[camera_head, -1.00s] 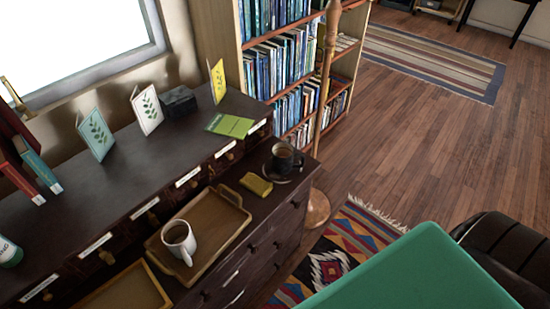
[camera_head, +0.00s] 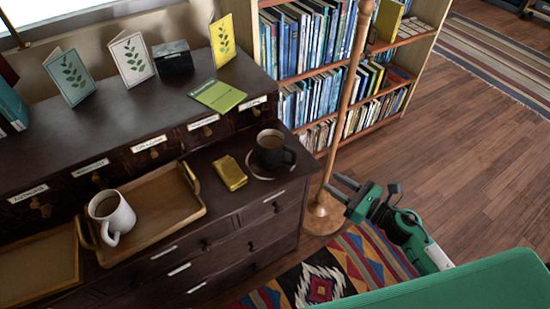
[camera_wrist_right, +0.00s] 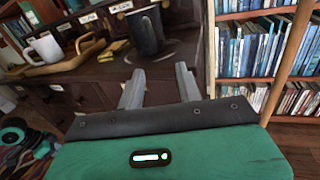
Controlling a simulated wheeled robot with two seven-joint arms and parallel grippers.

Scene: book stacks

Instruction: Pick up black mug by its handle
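That gripper is open and empty, apart from the mug, beyond the cabinet's right edge. In the right wrist view, the two fingers (camera_wrist_right: 160,86) are spread, with the mug (camera_wrist_right: 146,32) ahead and above them; I cannot make out the handle clearly there. My left gripper does not show.
A white mug (camera_head: 111,216) stands on a wooden tray (camera_head: 164,228) to the left. A yellow packet (camera_head: 230,173) lies left of the black mug. A wooden lamp pole (camera_head: 344,120) rises close behind my right gripper, before a bookshelf (camera_head: 402,95). Open floor lies right.

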